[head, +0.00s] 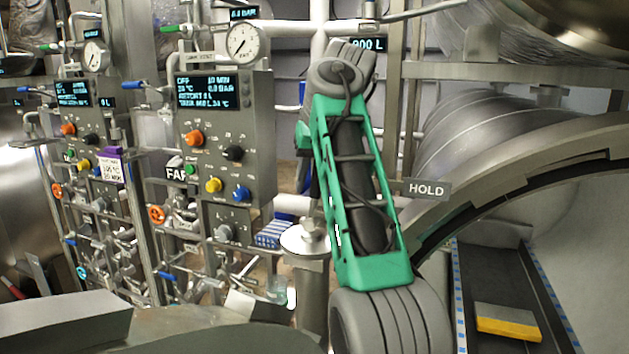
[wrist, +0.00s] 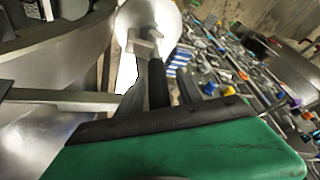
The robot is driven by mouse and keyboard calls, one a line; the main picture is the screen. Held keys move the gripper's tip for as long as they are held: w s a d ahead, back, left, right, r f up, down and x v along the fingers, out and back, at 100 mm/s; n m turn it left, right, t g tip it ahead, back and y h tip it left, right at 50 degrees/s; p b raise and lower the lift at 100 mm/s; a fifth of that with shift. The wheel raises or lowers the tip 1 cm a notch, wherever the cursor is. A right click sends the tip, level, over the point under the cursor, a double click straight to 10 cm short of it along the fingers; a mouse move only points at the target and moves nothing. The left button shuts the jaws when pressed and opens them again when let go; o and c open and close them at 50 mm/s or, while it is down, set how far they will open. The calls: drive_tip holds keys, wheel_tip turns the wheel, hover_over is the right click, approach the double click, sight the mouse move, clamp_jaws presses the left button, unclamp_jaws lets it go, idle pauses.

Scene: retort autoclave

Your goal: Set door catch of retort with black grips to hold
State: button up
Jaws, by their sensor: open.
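The retort (head: 480,150) stands at the right in the head view, with its round mouth and rim facing me. A grey HOLD plate (head: 427,189) shows beside the rim, just right of my green arm. I cannot make out the door catch in the head view; my arm covers that area. In the wrist view my gripper (wrist: 163,78) is open, partly hidden behind a green part with a dark edge. A dark bar (wrist: 158,88) with a metal bracket above it shows around the jaws. I cannot tell whether it is the catch's grip or whether the jaws touch it.
A control panel (head: 222,140) with a lit screen and coloured knobs stands left of my arm, with a second panel (head: 85,130) farther left. Pipes and valves fill the space below. A yellow-edged block (head: 508,322) lies on the dark track inside the retort.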

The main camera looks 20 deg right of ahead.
drive_tip(key=p+v, duration=0.3)
drive_tip(key=v, duration=0.4)
drive_tip(key=shift+s+r, duration=0.15)
drive_tip(key=shift+r, duration=0.2)
